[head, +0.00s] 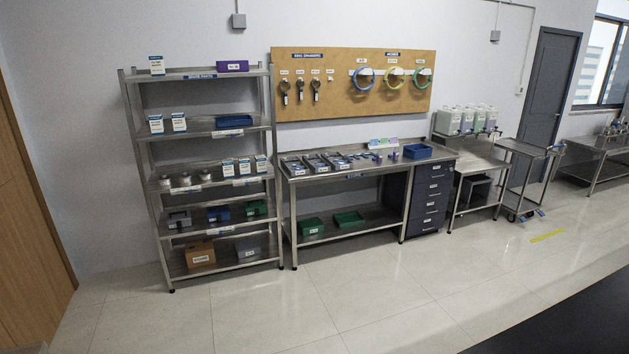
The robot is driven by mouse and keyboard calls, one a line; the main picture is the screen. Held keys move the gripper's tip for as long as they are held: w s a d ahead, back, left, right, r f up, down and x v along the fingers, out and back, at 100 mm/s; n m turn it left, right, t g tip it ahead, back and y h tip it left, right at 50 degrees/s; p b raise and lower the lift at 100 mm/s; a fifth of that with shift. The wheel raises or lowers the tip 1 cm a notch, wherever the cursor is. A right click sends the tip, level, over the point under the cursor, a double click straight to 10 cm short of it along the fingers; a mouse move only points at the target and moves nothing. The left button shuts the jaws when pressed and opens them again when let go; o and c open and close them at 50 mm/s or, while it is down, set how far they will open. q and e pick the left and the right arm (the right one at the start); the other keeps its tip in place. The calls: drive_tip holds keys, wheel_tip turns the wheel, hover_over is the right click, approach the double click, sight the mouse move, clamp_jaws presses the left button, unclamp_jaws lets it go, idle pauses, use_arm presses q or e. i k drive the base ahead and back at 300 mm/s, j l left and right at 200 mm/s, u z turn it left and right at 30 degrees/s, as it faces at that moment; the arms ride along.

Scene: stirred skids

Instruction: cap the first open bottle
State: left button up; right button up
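No bottle can be picked out for certain, and no loose cap can be made out at this distance. Several pale jugs (467,121) stand in a row on a steel side table (478,163) at the right; whether they are open or capped is too small to tell. Several small white packs with blue labels (244,167) stand on the middle level of the shelf rack (203,184). Round metallic items (183,180) stand left of them. Neither of my grippers is in view.
A steel workbench (370,171) with small trays (316,163) and a blue bin (417,151) stands under a tool pegboard (354,84). A trolley (522,149) stands by the dark door (551,95). The tiled floor in front is clear. A dark surface (570,320) fills the lower right corner.

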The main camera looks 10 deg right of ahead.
sight(379, 160)
drive_tip(key=i+l, duration=0.15)
drive_tip(key=i, duration=0.3)
drive_tip(key=i+l, duration=0.1)
drive_tip(key=i, duration=0.35)
drive_tip(key=i+l+u, duration=0.1)
drive_tip(key=i, duration=0.3)
drive_tip(key=i+j+z, duration=0.1)
drive_tip(key=i+z, duration=0.15)
drive_tip(key=i, duration=1.1)
drive_tip(key=i+l+z, duration=0.4)
drive_tip(key=i+l, duration=0.4)
drive_tip(key=i, duration=0.15)
drive_tip(key=i+l, duration=0.15)
drive_tip(key=l, duration=0.15)
drive_tip(key=i+l, duration=0.1)
drive_tip(key=l, duration=0.2)
drive_tip(key=i+z, duration=0.15)
drive_tip(key=i, duration=2.35)
